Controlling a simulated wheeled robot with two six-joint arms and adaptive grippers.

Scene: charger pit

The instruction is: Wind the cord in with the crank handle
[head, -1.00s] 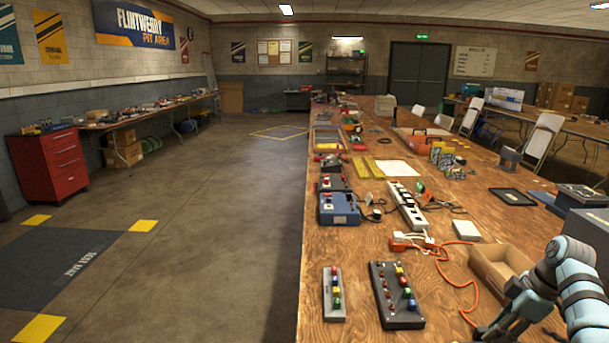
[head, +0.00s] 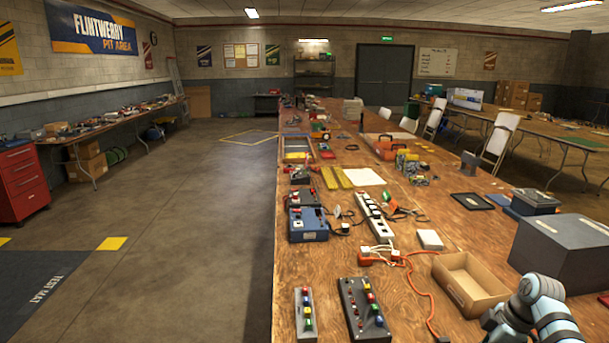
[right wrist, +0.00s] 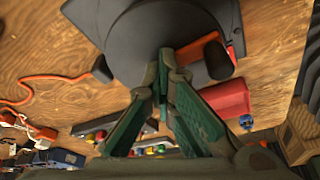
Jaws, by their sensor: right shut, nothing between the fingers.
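In the right wrist view a dark grey round body (right wrist: 150,35), which looks like the cord reel, fills the top. A short black knob (right wrist: 217,60) beside an orange-red bar looks like the crank handle. My right gripper (right wrist: 166,62) is shut and empty, its fingertips over the reel's lower edge, left of the knob; I cannot tell whether they touch it. The orange cord (right wrist: 60,77) runs to a dark block at the reel's left. In the head view the cord (head: 412,280) crosses the table to the bottom edge; the reel is out of frame. My left gripper is not in view.
An open cardboard box (head: 470,285) and a big grey case (head: 560,250) stand on the table's right. Two button boxes (head: 365,310) and a white power strip (head: 375,220) are to the left. A red block (right wrist: 226,97) lies near the knob.

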